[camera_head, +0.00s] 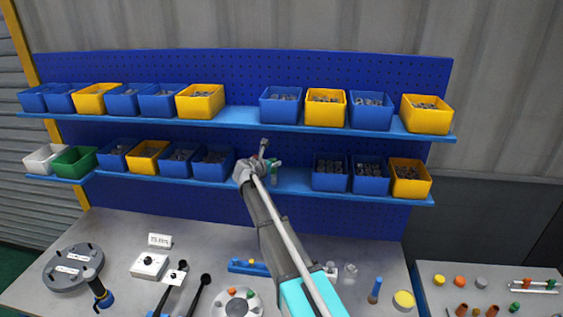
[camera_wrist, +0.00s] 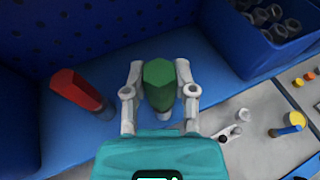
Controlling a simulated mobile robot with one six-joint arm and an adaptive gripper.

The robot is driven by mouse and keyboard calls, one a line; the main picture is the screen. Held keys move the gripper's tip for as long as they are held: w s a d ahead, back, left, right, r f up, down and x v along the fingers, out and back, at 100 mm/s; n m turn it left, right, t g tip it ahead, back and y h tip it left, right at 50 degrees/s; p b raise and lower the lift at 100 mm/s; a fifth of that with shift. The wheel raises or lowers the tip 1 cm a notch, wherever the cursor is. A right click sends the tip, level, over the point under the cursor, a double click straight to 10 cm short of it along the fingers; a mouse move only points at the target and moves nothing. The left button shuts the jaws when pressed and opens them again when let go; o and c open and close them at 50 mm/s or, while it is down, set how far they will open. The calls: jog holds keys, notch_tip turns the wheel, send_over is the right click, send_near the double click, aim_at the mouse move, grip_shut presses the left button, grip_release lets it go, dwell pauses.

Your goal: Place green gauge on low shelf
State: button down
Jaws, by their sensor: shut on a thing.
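The green gauge (camera_wrist: 159,84), with a hexagonal top, is between the two fingers of my gripper (camera_wrist: 160,92) in the wrist view. My gripper is shut on it. In the head view my gripper (camera_head: 262,163) is at the gap between the bins on the low shelf (camera_head: 295,184), and a bit of green shows there. The blue low shelf also shows in the wrist view (camera_wrist: 205,75), below and around the gauge. The gauge's lower end is mostly hidden, and I cannot tell whether it touches the shelf.
A red gauge-like piece (camera_wrist: 78,90) is on the shelf left of my gripper. Blue bins flank the gap: one on the left (camera_head: 213,166), one on the right (camera_head: 330,176). The upper shelf (camera_head: 240,117) runs above. The workbench (camera_head: 215,235) below holds several tools.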

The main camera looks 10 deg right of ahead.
jog(key=shift+w, duration=0.1)
jog(key=shift+b+x, duration=0.8)
jog(key=shift+x, duration=1.55)
jog(key=shift+f, duration=0.1)
jog(key=shift+f, duration=0.1)
jog(key=shift+c, duration=2.1)
grip_release()
